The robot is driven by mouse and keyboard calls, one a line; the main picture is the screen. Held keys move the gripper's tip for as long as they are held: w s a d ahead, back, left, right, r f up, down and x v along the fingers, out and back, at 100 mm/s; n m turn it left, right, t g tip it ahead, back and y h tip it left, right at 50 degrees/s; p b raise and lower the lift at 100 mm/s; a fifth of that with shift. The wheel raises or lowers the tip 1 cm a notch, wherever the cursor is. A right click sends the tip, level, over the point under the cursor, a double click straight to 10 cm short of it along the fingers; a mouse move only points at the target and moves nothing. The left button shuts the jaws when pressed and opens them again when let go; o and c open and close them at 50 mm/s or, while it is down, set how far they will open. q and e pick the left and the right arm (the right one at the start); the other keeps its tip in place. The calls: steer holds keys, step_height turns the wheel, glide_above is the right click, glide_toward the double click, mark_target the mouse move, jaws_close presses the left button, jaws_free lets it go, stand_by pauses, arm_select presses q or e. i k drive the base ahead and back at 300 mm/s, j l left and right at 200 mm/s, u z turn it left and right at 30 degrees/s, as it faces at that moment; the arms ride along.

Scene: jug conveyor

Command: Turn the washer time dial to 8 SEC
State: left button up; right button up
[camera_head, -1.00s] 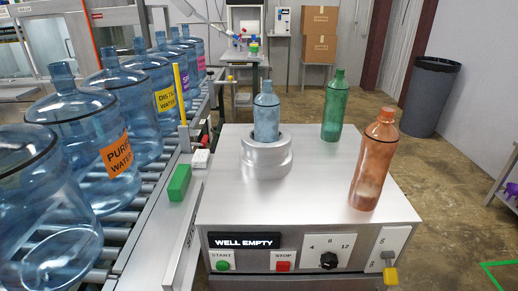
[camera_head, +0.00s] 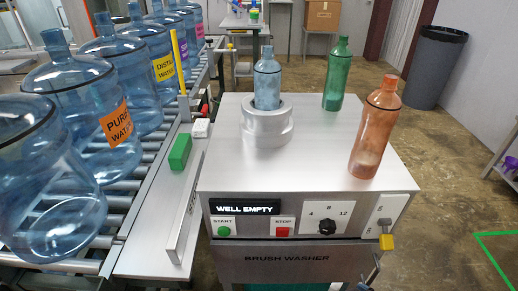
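The brush washer (camera_head: 290,180) is a silver box in the middle of the view. Its time dial (camera_head: 327,227) is a small black knob on a white plate on the front panel, with 4 at its left, 8 above and 12 at its right. The pointer is too small to read. The display (camera_head: 244,207) reads WELL EMPTY. A green START button (camera_head: 224,231) and a red STOP button (camera_head: 282,232) are left of the dial. Neither of my grippers can be made out in the view, and nothing touches the dial.
A blue bottle (camera_head: 266,80) stands in the round well (camera_head: 267,132). Green (camera_head: 337,75) and orange (camera_head: 375,135) bottles stand on the washer top. Large jugs (camera_head: 108,115) line the conveyor at left.

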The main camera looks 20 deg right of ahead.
mark_target(328, 227)
steer(key=z, duration=1.05)
steer(key=k+j+u, duration=0.2)
steer(key=j+u, duration=0.2)
steer(key=j, duration=0.85)
